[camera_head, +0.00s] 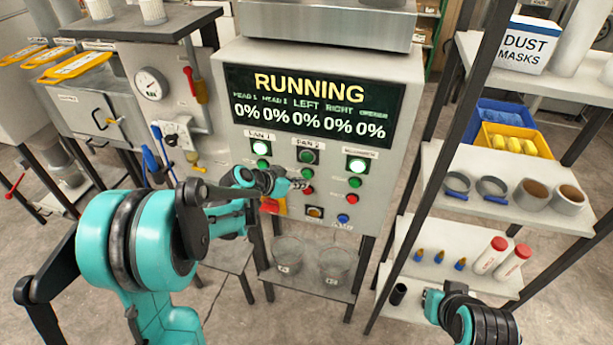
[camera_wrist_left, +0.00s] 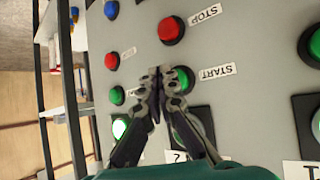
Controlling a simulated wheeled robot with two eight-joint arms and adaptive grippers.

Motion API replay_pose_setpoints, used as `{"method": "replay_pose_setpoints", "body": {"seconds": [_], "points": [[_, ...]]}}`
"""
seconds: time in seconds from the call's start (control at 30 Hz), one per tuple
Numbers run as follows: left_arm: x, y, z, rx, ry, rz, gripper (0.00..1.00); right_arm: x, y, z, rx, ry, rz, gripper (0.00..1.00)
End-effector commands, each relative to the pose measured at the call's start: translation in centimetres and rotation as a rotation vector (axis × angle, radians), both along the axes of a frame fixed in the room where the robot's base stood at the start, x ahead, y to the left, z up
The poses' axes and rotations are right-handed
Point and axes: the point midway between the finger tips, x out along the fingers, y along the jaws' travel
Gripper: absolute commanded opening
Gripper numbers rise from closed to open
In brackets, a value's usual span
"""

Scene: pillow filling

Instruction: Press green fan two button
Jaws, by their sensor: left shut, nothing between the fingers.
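The grey control panel (camera_head: 230,185) has a "FAN 2" label over its middle column. The green fan two start button (camera_head: 307,173) sits above a red stop button (camera_head: 307,190). In the left wrist view, the green button (camera_wrist_left: 187,78) is beside the "START" label and partly behind a finger; the red one (camera_wrist_left: 172,30) is by "STOP". My left gripper (camera_head: 301,183) is shut and empty, its tips (camera_wrist_left: 160,73) right beside the green button; contact cannot be told. The fan two lamp (camera_head: 308,157) looks dark. My right gripper (camera_head: 432,303) is low at right, its fingers unclear.
Lit green lamps top the fan one column (camera_head: 260,148) and the right column (camera_head: 357,165). A blue button (camera_head: 343,218) is lower right. The display (camera_head: 315,103) reads "RUNNING" with 0% values. A shelf rack (camera_head: 440,160) stands right of the panel.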

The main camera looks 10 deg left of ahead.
Motion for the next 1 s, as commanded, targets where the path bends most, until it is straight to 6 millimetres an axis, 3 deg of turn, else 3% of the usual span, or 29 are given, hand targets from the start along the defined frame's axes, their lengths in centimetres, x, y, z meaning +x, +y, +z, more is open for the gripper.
{"method": "replay_pose_setpoints", "body": {"seconds": [1.0], "points": [[1.2,0.0,0.0,0.0,0.0,0.0,0.0,0.0,0.0,-0.4,0.0,0.0,0.0,0.0]]}}
